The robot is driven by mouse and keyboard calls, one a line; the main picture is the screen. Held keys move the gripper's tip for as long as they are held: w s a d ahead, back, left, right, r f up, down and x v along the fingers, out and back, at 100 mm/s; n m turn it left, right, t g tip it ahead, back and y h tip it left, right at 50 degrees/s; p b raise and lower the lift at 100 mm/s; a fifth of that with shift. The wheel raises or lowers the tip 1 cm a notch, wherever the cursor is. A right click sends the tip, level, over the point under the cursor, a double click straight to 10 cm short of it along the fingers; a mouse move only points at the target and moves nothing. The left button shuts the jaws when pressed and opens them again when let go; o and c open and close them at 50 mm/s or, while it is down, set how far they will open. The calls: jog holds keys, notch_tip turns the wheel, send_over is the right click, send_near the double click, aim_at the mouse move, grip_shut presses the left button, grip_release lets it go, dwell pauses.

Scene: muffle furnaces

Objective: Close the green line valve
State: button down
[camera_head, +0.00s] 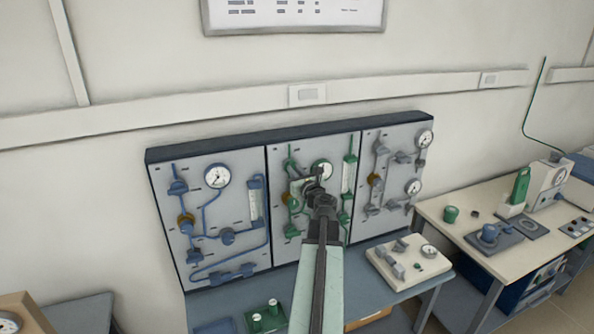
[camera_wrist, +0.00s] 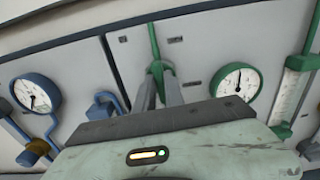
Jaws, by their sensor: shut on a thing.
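The green line runs over the middle panel (camera_head: 279,215), with green pipes, a round gauge (camera_head: 321,168) and a tall flow tube (camera_head: 349,178). The green gauge (camera_wrist: 237,86) is just right of the fingers. How far the valve is turned cannot be told.
A blue line panel (camera_head: 225,240) is on the left and a grey line panel (camera_head: 396,145) on the right. Below stand a white fitting board (camera_head: 409,262) and a green block (camera_head: 266,318). A bench (camera_head: 470,260) with instruments is at the right.

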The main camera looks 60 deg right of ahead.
jog(key=shift+a+f+n+b, duration=0.1)
jog(key=shift+f+n+b, duration=0.05)
jog(key=shift+n, duration=2.75)
jog(key=shift+a+f+n+b, duration=0.1)
jog(key=shift+a+n, duration=0.05)
jog(key=shift+n, duration=2.75)
jog(key=shift+a+f+n+b, duration=0.1)
jog(key=shift+f+n+b, duration=0.05)
jog(key=shift+n, duration=2.75)
jog(key=c, duration=1.4)
grip_release()
jog(key=shift+w, duration=0.1)
jog(key=shift+c, duration=0.2)
